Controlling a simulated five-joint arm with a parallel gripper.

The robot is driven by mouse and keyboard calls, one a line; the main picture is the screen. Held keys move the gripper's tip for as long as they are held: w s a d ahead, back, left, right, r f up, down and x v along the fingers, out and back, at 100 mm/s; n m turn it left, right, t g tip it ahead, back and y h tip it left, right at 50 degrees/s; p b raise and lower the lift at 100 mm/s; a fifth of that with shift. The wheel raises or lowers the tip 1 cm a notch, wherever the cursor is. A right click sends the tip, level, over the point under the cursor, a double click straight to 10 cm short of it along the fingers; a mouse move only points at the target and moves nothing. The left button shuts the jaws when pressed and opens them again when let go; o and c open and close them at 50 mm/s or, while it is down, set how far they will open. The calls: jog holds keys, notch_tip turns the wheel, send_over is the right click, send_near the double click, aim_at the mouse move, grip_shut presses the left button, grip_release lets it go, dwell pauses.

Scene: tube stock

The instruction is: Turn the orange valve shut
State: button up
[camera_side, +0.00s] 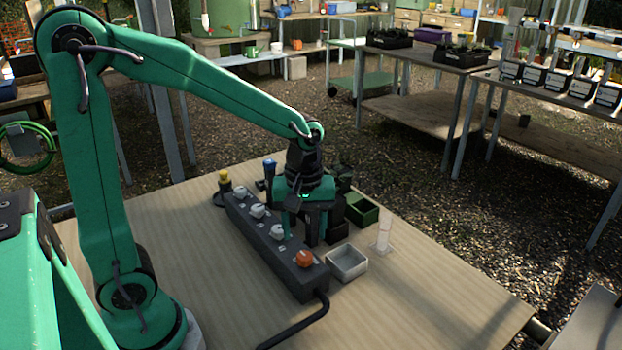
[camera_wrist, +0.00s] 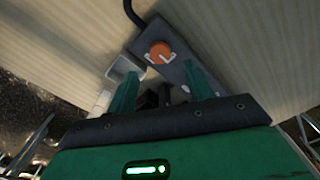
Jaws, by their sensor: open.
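The orange valve (camera_side: 303,258) is a round knob at the near end of a dark manifold block (camera_side: 262,238), beside where a black hose leaves it. In the wrist view the orange valve (camera_wrist: 160,53) shows a white mark and lies ahead of my fingers, clear of them. Several white knobs (camera_side: 258,211) sit along the rest of the block. My gripper (camera_side: 302,232) points down over the block, farther back than the orange valve. In the wrist view my gripper (camera_wrist: 162,85) has its two green fingers spread, with nothing seen held between them.
A white open box (camera_side: 346,262) and a green box (camera_side: 361,210) stand right of the block. A white upright tube (camera_side: 383,232) stands beyond. A black hose (camera_side: 300,325) curves over the board. The board's front right is clear.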

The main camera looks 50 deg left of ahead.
aim_at(305, 254)
jog(key=shift+f, duration=3.15)
jog(key=c, duration=1)
